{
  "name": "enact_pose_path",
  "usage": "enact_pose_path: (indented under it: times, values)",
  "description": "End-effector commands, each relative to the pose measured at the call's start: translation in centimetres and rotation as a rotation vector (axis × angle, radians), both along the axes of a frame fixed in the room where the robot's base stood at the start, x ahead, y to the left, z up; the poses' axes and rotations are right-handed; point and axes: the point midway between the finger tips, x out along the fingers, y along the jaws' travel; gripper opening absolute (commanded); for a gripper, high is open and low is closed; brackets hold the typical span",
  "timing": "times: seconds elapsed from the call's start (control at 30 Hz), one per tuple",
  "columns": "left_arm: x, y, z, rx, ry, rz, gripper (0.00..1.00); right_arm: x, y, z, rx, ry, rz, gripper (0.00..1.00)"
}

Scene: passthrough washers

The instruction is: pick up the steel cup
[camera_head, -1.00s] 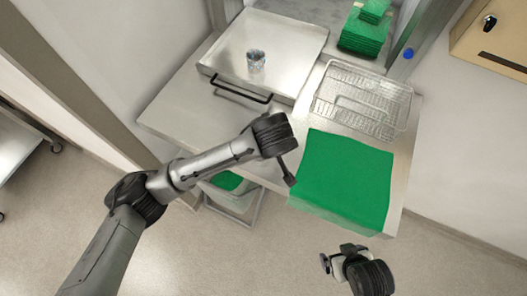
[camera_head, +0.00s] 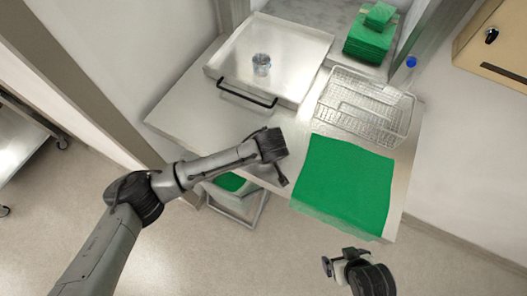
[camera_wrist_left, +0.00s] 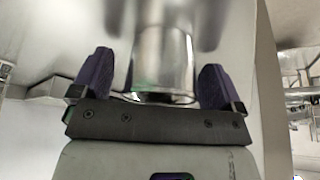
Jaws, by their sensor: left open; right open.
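In the left wrist view a shiny steel cylinder (camera_wrist_left: 165,62), which looks like the steel cup, stands between the spread dark fingers of my left gripper (camera_wrist_left: 156,66). The fingers are open on either side of it; I cannot tell whether they touch it. My right gripper (camera_head: 342,262) is open and empty, in front of the counter.
The steel tray (camera_head: 300,40) has a black handle (camera_head: 247,93). A wire basket (camera_head: 388,108) and a green cloth (camera_head: 343,185) lie on the counter (camera_head: 183,108) at the right. Stacked green cloths (camera_head: 368,45) sit at the back. A bin (camera_head: 240,205) stands below the front edge.

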Motion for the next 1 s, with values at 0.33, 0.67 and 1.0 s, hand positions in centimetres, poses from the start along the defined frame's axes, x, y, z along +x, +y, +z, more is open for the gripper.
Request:
enact_pose_path:
  times: [0.33, 0.67, 1.0]
  values:
    - [0.04, 0.04, -0.13, 0.000, 0.000, 0.000, 0.84, 0.00, 0.16, 0.00, 0.006, 0.001, -0.004, 0.99]
    - [0.04, 0.03, -0.12, 0.001, 0.000, 0.000, 0.53, 0.00, 0.32, 0.01, 0.011, 0.001, -0.008, 0.99]
    - [0.05, 0.03, -0.10, 0.000, 0.000, 0.000, 0.39, 0.01, 0.29, 0.00, 0.010, 0.000, -0.007, 0.99]
